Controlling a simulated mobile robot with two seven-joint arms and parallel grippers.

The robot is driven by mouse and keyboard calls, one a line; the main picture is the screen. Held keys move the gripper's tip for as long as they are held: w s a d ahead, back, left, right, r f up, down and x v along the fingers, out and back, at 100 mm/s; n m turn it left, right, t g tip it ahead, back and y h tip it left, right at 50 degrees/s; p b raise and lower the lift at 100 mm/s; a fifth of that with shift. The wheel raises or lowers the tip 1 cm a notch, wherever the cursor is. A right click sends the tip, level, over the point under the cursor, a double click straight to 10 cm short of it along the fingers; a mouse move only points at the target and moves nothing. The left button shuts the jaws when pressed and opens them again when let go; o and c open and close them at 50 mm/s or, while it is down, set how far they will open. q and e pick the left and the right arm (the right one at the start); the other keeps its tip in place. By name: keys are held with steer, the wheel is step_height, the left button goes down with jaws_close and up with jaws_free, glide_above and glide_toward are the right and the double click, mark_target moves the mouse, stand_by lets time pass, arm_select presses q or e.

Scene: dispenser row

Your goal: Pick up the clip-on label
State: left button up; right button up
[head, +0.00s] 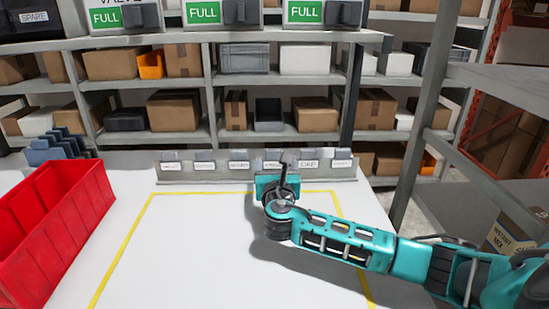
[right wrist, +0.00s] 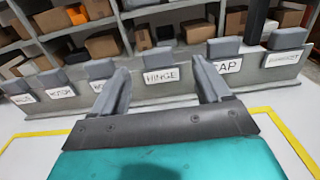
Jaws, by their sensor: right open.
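Several clip-on labels, white cards with grey clips, stand in a row on a grey rail (head: 220,176). In the right wrist view the label reading HINGE (right wrist: 165,76) is at the centre, and one reading "AP" (right wrist: 228,66), its first letter covered by a finger, is to its right. The frames do not show which label is meant. My right gripper (right wrist: 160,68) is open and empty, its fingers pointing at the rail either side of the HINGE label, apparently short of it. In the head view my right gripper (head: 277,182) partly hides the rail. My left gripper is not in view.
A red bin (head: 55,225) stands at the left, with grey clip-like parts (head: 60,147) behind it. A yellow outline (head: 125,245) marks clear white tabletop. Dispensers with green FULL signs (head: 204,13) line the shelf above. A grey shelf rack (head: 440,95) stands at the right.

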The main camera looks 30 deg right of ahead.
mark_target(274, 152)
steer(key=b+x, duration=0.1)
steer(key=x, duration=0.8)
steer(key=shift+w+a+r, duration=0.15)
steer(key=shift+w, duration=0.1)
steer(key=c, duration=1)
